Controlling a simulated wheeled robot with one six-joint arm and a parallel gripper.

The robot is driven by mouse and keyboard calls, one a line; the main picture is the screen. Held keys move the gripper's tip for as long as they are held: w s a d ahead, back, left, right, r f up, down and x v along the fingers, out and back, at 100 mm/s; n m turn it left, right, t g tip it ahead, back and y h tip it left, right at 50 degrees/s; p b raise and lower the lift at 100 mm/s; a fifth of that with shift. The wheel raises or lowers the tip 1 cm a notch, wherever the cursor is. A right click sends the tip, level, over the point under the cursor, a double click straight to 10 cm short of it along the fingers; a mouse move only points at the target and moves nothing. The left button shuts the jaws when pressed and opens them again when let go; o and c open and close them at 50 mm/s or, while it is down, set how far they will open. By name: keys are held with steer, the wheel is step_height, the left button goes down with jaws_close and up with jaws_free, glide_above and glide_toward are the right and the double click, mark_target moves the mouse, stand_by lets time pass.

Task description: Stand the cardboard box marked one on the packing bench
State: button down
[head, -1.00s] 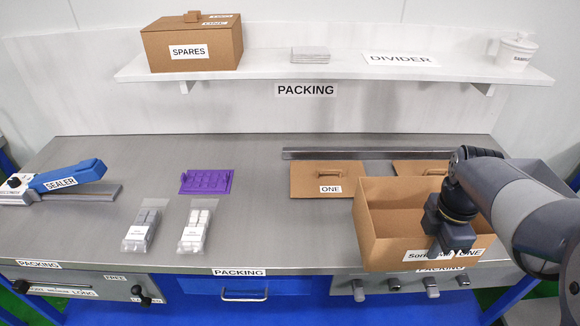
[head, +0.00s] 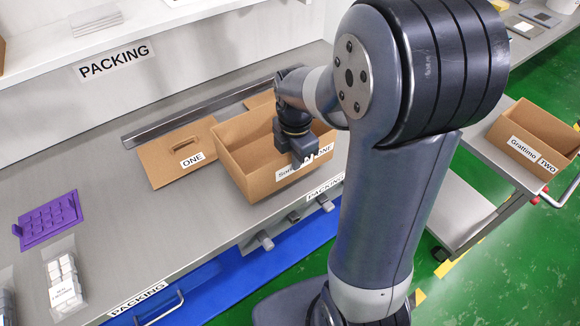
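The open cardboard box marked ONE (head: 240,172) stands upright on the packing bench (head: 105,205), close to its front edge. Its front label is partly covered by my gripper (head: 304,160). My gripper points down at the box's front wall, with a dark finger in front of the label. The inner finger is hidden, so I cannot see whether the gripper is closed on the wall.
A flat cardboard lid marked ONE (head: 164,162) lies left of the box, and another lid (head: 262,99) is partly hidden behind it. A metal bar (head: 190,115) lies at the back. A box marked TWO (head: 520,135) sits on a cart (head: 468,200) at right.

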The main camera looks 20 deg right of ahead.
mark_target(294, 179)
steer(key=shift+f, duration=2.25)
steer(key=shift+f, duration=0.2)
steer(key=c, duration=1.6)
jaws_free()
steer(key=shift+c, duration=0.2)
steer(key=shift+r, duration=0.2)
step_height(294, 179, up, 12)
